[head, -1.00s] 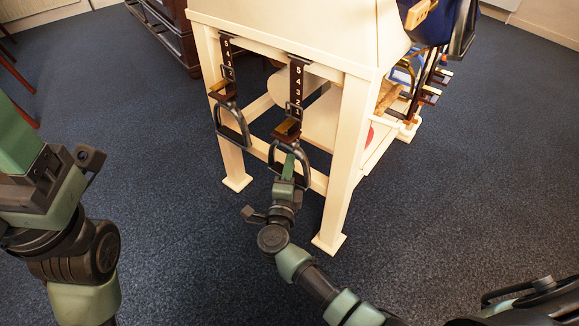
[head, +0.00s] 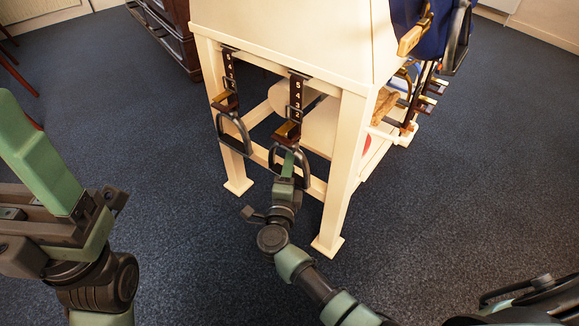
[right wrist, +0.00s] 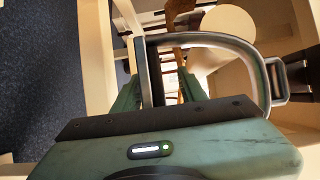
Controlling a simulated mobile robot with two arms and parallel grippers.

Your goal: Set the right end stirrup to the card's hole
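The right end stirrup (head: 308,165), a dark metal loop, hangs below a brown numbered strap (head: 298,88) on the cream stand. Its buckle (head: 295,113) sits low, near the 2; a tan tab is below it. My right gripper (head: 288,165) is at the stirrup's bottom bar. In the right wrist view its green fingers (right wrist: 160,90) stand apart, with the bar (right wrist: 145,75) between them, close against the left finger; a gap shows beside the right one. The card with its hole is not clearly identifiable. My left gripper (head: 45,165) is at the left, away from the stand; its fingertips are unclear.
A second stirrup (head: 234,132) hangs on a similar strap to the left. The cream stand's front leg (head: 343,180) is close to the right of my gripper. Blue cloth (head: 408,20) and more straps are at the upper right. The carpet in front is clear.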

